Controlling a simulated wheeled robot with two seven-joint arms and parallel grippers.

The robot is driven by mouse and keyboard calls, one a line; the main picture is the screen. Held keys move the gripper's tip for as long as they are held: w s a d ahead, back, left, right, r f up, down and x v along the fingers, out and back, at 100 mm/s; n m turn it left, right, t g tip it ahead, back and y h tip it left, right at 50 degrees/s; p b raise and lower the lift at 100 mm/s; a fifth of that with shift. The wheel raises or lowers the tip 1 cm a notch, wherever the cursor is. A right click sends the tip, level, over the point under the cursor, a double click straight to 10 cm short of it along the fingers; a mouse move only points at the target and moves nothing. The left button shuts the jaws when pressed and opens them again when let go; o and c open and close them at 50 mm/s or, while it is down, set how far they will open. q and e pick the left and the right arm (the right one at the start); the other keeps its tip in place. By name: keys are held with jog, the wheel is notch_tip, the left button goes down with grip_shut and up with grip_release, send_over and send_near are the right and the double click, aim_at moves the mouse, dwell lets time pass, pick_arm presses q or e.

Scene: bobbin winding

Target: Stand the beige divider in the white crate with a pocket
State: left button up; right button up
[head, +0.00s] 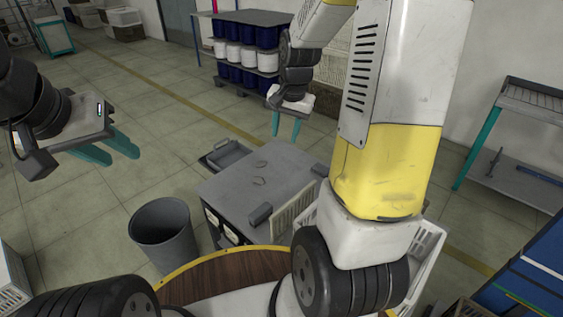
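A beige slatted panel, which looks like the divider (293,214), stands tilted beside the grey cabinet at the centre. The white crate (428,243) is mostly hidden behind my yellow and white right arm; its slatted right wall shows. I cannot tell whether the panel is inside the crate or beside it. My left gripper (112,152) is at the left over the floor, its teal fingers apart and empty, far from both. My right gripper (285,128) hangs beyond the grey cabinet, fingers apart and empty, farther back than the panel.
The grey cabinet (250,186) stands at the centre, with a grey bin (163,232) to its left. A rack of blue and white bobbins (247,50) is at the back. A teal-legged metal table (530,110) is at the right. The floor at left is open.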

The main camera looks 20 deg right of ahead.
jog(key=w+d+f+m+g, duration=0.1)
jog(key=w+d+f+m, duration=0.2)
jog(key=f, duration=0.7)
jog(key=m+g, duration=0.2)
send_over(295, 197)
jog(key=shift+h, duration=0.3)
notch_tip(295, 197, down, 14)
jog(key=shift+r, duration=0.25)
jog(key=shift+f, duration=4.6)
grip_shut()
jog(key=shift+r, duration=4)
